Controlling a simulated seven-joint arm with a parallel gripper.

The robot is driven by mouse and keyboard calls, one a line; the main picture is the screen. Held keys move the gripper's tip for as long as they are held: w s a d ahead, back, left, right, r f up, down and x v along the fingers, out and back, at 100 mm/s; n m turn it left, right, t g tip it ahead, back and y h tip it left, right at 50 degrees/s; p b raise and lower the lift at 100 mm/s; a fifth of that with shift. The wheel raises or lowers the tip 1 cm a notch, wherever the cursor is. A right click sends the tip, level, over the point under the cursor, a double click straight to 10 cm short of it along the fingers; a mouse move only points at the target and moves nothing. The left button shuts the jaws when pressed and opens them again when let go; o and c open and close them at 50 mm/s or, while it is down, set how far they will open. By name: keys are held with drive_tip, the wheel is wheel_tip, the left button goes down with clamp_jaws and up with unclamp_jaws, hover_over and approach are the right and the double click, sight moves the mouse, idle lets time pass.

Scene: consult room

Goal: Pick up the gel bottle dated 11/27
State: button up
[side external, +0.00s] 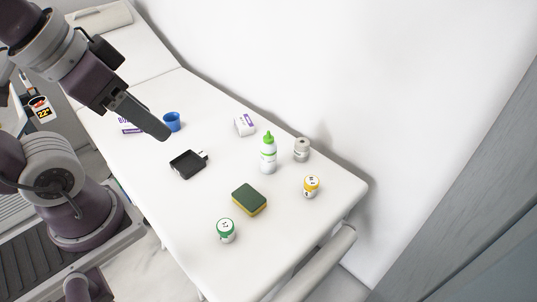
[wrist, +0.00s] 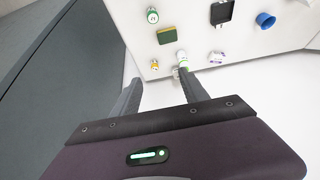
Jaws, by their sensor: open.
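A white bottle with a green pointed cap (side external: 268,157) stands upright on the white couch, near the wall. It also shows in the wrist view (wrist: 182,58), partly behind my right fingertip. No date is legible on it, so I cannot tell if it reads 11/27. A green-lidded jar (side external: 226,232), a yellow-lidded jar (side external: 311,188) and a grey-topped bottle (side external: 302,148) stand around it; their labels are too small to read. My gripper (wrist: 162,88) is open and empty, raised above the couch, left of the bottle in the side view.
A green and yellow sponge (side external: 249,200) and a black tray (side external: 187,165) lie on the couch (side external: 150,185). A blue cup (side external: 172,122), a white and purple box (side external: 244,124) and a purple-marked box (side external: 128,127) are farther back. A wall runs behind.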

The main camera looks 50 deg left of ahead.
drive_tip(key=o, duration=0.3)
wheel_tip(320, 180, up, 4)
drive_tip(key=t+y, duration=0.1)
drive_tip(key=t, duration=0.7)
hover_over(262, 149)
drive_tip(key=s, duration=0.1)
drive_tip(key=shift+n, duration=0.4)
drive_tip(key=f, duration=3.8)
drive_tip(key=shift+s+a+f, duration=0.1)
drive_tip(key=shift+s+f, duration=0.1)
drive_tip(key=shift+s, duration=0.05)
drive_tip(key=x, duration=0.7)
drive_tip(key=shift+w+d, duration=0.2)
drive_tip(key=shift+d, duration=0.1)
drive_tip(key=shift+c, duration=0.3)
